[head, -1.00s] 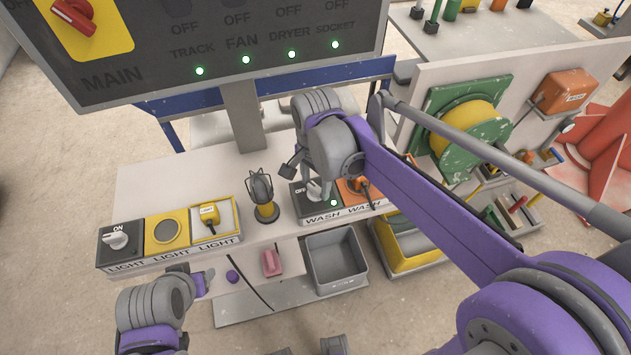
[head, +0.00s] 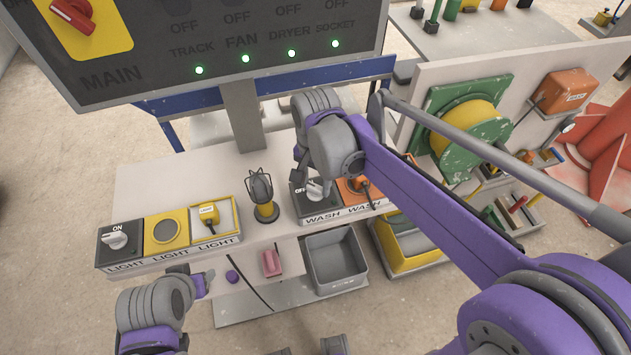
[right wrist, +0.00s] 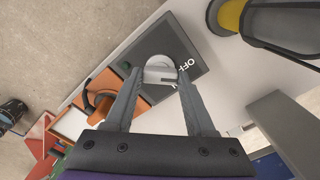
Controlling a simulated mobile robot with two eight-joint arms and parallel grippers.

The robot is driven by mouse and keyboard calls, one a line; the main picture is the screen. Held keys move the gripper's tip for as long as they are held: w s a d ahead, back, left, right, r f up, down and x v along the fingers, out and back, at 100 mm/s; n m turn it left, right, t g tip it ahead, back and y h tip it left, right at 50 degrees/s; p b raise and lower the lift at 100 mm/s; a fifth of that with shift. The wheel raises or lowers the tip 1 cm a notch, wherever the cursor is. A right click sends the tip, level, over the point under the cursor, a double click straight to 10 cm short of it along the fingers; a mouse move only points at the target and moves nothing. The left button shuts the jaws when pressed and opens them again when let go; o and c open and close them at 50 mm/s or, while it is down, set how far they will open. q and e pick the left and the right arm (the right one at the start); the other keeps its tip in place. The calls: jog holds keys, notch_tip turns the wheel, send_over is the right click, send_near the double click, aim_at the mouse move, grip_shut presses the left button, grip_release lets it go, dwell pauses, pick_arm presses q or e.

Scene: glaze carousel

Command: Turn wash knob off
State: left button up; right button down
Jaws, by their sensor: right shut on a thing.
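The wash knob (head: 317,189) is a pale grey dial on a dark panel marked OFF and WASH; it also shows in the right wrist view (right wrist: 158,65). My right gripper (right wrist: 161,78) reaches down to this panel with one finger on each side of the knob, shut on it. In the head view my right gripper (head: 305,183) is partly hidden by its own wrist. The small green lamp (right wrist: 127,65) at the panel's corner looks dark. My left gripper (head: 205,283) is at the lower left, apart from the panel; its fingers are unclear.
An orange wash box (head: 352,190) adjoins the wash panel. A wire-caged lamp (head: 263,195) stands left of it. A light knob (head: 115,240) marked ON sits at the bench's left end. A grey bin (head: 336,260) is below the front edge. The overhead board (head: 220,50) has several lit green lamps.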

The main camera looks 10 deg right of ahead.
aim_at(315, 187)
jog(key=n, duration=0.4)
jog(key=shift+n, duration=2.3)
jog(key=shift+c, duration=1.2)
grip_release()
jog(key=shift+r, duration=0.1)
notch_tip(315, 187, up, 11)
